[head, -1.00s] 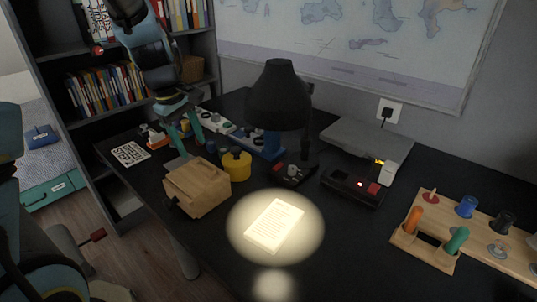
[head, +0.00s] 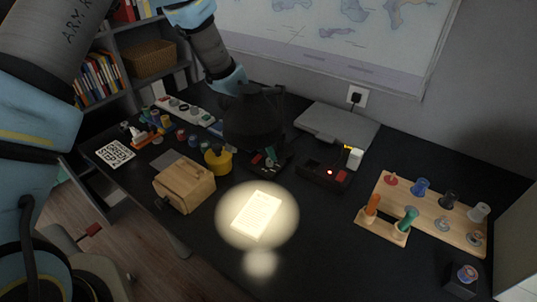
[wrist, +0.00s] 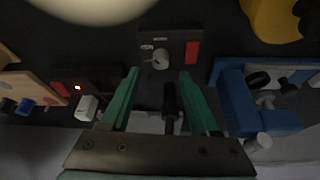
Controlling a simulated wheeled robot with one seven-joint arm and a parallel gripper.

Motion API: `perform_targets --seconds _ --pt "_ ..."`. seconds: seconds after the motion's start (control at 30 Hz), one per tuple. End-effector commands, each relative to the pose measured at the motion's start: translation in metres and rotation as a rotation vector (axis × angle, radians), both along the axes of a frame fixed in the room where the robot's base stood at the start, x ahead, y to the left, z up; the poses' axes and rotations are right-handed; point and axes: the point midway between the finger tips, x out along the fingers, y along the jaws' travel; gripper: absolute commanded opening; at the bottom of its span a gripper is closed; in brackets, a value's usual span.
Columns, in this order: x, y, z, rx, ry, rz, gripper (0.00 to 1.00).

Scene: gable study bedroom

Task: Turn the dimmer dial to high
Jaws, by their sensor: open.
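The dimmer dial (wrist: 160,58) is a small round grey knob on a dark lamp base (wrist: 172,45), beside a red rocker switch (wrist: 193,52). In the head view the lamp base (head: 272,164) is partly hidden by the black lamp shade (head: 252,125). My gripper (wrist: 160,74) is open, its two green fingers spread and pointing toward the base. The dial shows just beyond the fingertips, roughly centred between them; contact cannot be told. In the head view the gripper is mostly hidden behind the shade. A dark upright post (wrist: 170,103) shows between the fingers.
A black box with a red light (head: 325,173) stands right of the lamp. A wooden box (head: 184,184) and yellow canister (head: 217,160) stand left. A blue vise-like thing (wrist: 250,100) is close beside my gripper. A lit paper (head: 256,215) lies in front; a peg board (head: 430,210) is right.

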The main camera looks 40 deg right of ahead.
Motion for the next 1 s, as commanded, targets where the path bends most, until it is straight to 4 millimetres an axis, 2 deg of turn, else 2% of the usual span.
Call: perform_targets --seconds 0.1,0.3,0.73,1.0 --pt "0.0 -0.007 -0.016 0.002 0.002 0.0 0.62" --pt "0.002 -0.015 -0.036 0.001 0.001 0.003 0.62" --pt "0.003 -0.018 -0.044 0.0 0.0 0.003 0.62" --pt "0.003 -0.018 -0.044 0.0 0.0 0.003 0.33"
